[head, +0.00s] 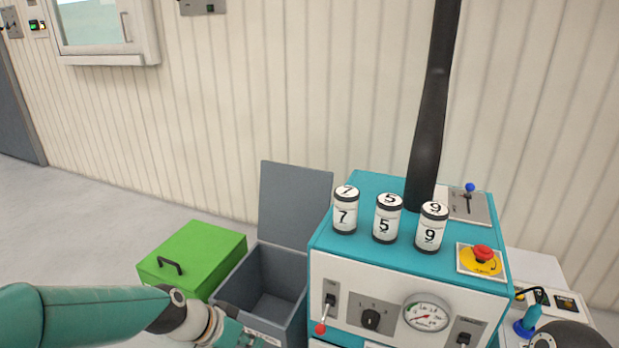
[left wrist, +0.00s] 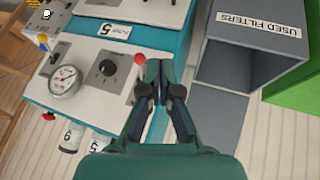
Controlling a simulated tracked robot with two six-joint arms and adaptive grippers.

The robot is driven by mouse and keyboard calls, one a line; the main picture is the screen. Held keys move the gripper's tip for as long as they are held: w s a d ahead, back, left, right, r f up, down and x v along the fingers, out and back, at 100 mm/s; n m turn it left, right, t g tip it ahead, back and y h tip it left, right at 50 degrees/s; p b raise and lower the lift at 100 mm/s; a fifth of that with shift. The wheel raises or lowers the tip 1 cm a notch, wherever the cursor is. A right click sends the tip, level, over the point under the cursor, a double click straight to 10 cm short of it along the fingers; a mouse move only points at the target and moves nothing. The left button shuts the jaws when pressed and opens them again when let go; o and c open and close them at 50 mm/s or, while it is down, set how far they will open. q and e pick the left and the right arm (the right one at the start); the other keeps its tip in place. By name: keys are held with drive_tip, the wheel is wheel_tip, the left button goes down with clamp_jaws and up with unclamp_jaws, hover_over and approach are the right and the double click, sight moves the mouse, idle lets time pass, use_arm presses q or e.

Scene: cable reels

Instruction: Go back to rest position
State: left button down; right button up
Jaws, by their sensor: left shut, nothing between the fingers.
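My left arm (head: 90,310) reaches in from the left in the head view, low in front of the grey bin. Its gripper (left wrist: 157,82) shows in the left wrist view with its fingers together and nothing between them. There it appears beside the red-knobbed lever (left wrist: 140,59) on the machine's front; I cannot tell whether it touches. In the head view the gripper is only partly seen at the bottom edge. My right gripper is not in view.
The teal machine (head: 372,258) carries three white canisters marked 7 (head: 345,212), 5 (head: 387,220) and 9 (head: 431,228). A dark pipe (head: 432,110) rises behind them. The grey "USED FILTERS" bin (head: 290,205) stands open; the green box (head: 205,250) is closed. Floor at left is clear.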

use_arm(q)
drive_tip(key=s+d+f+n+g+y, duration=0.1)
drive_tip(key=s+f+n+g, duration=0.15)
drive_tip(key=s+f, duration=0.95)
drive_tip(key=s+f+n+g+y, duration=0.1)
drive_tip(key=s+f+n+g, duration=0.15)
drive_tip(key=s+f, duration=0.95)
drive_tip(key=w+r+p, duration=0.2)
drive_tip(key=r+p, duration=1.4)
drive_tip(key=p, duration=0.1)
drive_tip(key=w+r+n+t+p, duration=0.1)
drive_tip(key=w+r+p, duration=0.1)
drive_tip(key=r+p, duration=1.3)
drive_tip(key=shift+w+r+n+p, duration=0.3)
drive_tip(key=shift+w+r+p, duration=0.1)
drive_tip(key=shift+p, duration=0.7)
drive_tip(key=shift+d, duration=0.1)
drive_tip(key=shift+s, duration=0.1)
